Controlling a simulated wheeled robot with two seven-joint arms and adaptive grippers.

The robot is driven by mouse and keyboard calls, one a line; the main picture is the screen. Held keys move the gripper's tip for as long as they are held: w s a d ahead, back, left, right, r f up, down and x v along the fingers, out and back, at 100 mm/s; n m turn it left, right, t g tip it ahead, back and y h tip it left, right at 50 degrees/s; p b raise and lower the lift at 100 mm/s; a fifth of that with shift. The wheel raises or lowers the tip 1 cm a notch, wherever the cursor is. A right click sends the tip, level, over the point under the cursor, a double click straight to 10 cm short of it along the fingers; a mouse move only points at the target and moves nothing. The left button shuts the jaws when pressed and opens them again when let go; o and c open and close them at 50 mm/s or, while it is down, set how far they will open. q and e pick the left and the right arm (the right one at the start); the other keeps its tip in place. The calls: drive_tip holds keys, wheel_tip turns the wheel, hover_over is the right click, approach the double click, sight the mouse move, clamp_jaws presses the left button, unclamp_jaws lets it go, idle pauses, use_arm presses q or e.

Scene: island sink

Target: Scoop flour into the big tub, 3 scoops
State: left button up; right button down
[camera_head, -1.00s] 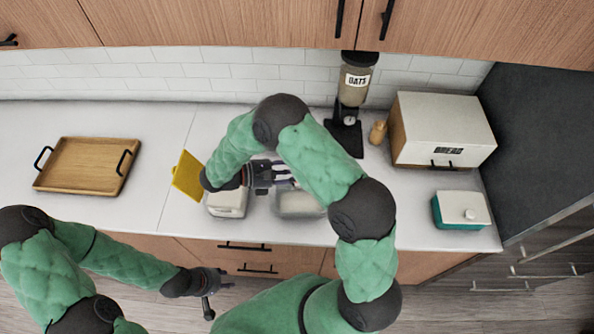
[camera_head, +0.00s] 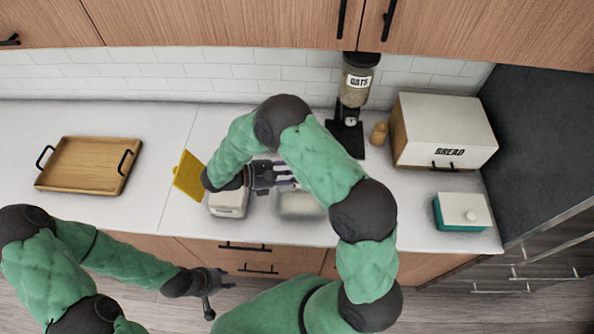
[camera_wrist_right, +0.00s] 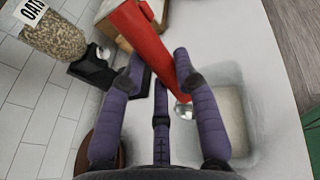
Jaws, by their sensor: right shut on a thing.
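In the right wrist view a red scoop handle (camera_wrist_right: 150,45) with a shiny metal end lies between the purple fingers of my right gripper (camera_wrist_right: 160,70), which is shut on it. A pale, see-through tub (camera_wrist_right: 250,135) with cream-coloured content or floor is below and right of the fingers. In the head view this tub (camera_head: 300,206) is partly hidden by my right arm. My right gripper (camera_head: 285,178) is above the counter near its back left. A smaller white container (camera_head: 228,204) stands left of the tub, with a yellow panel (camera_head: 188,176) beside it. My left gripper (camera_head: 215,288) hangs in front of the counter; its jaw state is unclear.
An oats dispenser (camera_head: 355,85), a small wooden shaker (camera_head: 378,132) and a bread box (camera_head: 445,130) stand at the back right. A teal and white box (camera_head: 462,212) is near the right end. A wooden tray (camera_head: 85,165) lies at the left. Counter between tray and yellow panel is clear.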

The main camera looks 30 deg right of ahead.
drive_tip(key=shift+r, duration=0.15)
drive_tip(key=shift+r+p, duration=1.5)
drive_tip(key=shift+r, duration=0.45)
drive_tip(key=shift+f, duration=0.1)
drive_tip(key=shift+d, duration=0.1)
